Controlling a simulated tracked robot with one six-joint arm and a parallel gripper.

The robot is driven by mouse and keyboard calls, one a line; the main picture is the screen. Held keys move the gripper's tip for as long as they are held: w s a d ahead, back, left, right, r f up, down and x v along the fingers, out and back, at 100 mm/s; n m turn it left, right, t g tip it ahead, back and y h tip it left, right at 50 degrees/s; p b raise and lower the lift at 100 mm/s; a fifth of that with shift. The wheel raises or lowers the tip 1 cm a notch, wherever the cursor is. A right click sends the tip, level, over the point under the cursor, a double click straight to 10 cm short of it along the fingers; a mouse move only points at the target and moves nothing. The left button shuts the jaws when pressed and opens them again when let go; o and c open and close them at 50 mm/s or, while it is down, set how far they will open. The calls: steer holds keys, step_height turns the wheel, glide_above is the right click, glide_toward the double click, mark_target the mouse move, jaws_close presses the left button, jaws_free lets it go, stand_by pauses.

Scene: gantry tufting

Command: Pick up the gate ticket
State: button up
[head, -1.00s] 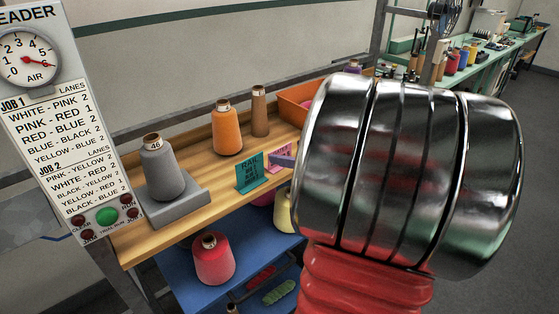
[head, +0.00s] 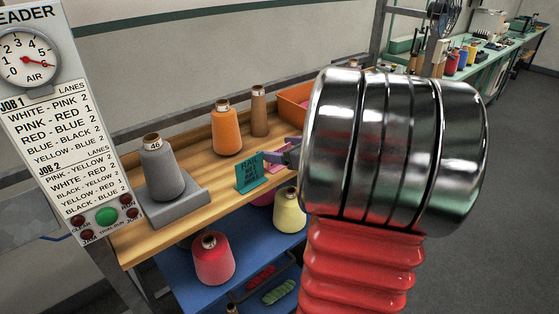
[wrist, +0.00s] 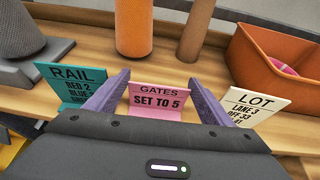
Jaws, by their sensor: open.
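The gate ticket (wrist: 157,102) is a pink folded card reading "GATES SET TO 5". It stands on the wooden shelf, and in the wrist view it shows between the two purple fingers of my gripper (wrist: 157,98). The fingers are open, one on each side of the card; I cannot tell whether either touches it. In the head view my gripper (head: 284,156) is partly hidden behind my arm, and only a sliver of the pink ticket (head: 272,169) shows beside the fingers.
A teal "RAIL" card (wrist: 77,82) stands left of the ticket and a cream "LOT" card (wrist: 254,104) right of it. Behind are an orange cone (wrist: 134,28), a brown cone (wrist: 196,30) and an orange bin (wrist: 275,60). A grey cone (head: 162,170) stands on a scale at left.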

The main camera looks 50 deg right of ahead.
steer(key=c, duration=0.7)
steer(key=shift+o, duration=0.2)
steer(key=shift+r, duration=0.15)
step_height(320, 180, up, 10)
steer(key=shift+f, duration=0.1)
stand_by(0.5)
